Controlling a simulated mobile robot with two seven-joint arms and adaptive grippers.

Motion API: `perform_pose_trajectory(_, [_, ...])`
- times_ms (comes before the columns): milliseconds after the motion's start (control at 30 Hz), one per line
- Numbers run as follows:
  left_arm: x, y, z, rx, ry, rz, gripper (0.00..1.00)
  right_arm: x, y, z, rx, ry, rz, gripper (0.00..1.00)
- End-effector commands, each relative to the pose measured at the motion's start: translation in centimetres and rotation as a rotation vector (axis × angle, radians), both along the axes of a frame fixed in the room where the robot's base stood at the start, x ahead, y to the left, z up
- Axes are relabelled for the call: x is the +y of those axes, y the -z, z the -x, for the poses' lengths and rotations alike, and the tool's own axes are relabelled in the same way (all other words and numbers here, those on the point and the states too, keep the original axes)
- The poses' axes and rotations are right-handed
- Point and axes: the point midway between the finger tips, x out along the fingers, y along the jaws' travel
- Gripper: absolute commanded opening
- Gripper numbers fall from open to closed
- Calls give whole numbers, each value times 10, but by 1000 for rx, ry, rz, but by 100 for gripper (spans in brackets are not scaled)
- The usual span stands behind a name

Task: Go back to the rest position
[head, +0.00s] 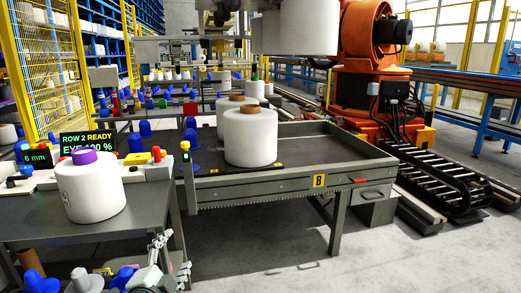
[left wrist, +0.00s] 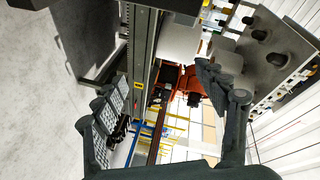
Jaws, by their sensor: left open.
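My left gripper (head: 165,264) shows low in the head view, in front of the near grey table's front edge. In the left wrist view its two padded fingers (left wrist: 160,82) stand wide apart, with nothing between them. A white yarn bobbin with a purple core (head: 90,187) stands upright on the near grey table (head: 125,218), up and to the left of the gripper and apart from it. My right gripper is not in view.
Table B (head: 285,180) holds white bobbins with brown tops, the nearest one (head: 250,137) upright. A control panel (head: 135,170) with coloured buttons lines the near table's back. An orange robot arm (head: 370,60) stands behind. The floor (head: 270,255) at front right is clear.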

Motion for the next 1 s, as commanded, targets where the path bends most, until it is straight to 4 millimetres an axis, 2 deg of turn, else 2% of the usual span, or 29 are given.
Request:
perform_pose_trajectory(33, [13,37,17,108,-67,83,72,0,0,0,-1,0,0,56])
perform_pose_trajectory(100, [29,81,43,246,-163,189,72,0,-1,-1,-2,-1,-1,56])
perform_pose_trajectory(167, [40,117,69,360,-246,274,72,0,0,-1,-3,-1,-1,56])
perform_pose_trajectory(200, [47,141,88,435,-304,327,72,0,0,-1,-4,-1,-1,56])
perform_pose_trajectory(267, [55,173,120,544,-391,403,72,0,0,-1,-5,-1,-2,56])
perform_pose_trajectory(300, [59,193,142,613,-448,449,72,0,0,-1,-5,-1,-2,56])
perform_pose_trajectory(400, [65,232,198,769,-587,547,72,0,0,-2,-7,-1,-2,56])
perform_pose_trajectory(500, [67,258,245,889,-699,616,72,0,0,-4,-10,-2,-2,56])
perform_pose_trajectory(600, [67,272,277,966,-777,656,72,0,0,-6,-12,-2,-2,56])
perform_pose_trajectory(633, [67,274,282,977,-787,662,72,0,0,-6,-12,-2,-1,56])
perform_pose_trajectory(1000, [67,274,282,977,-787,662,72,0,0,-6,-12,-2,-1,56])
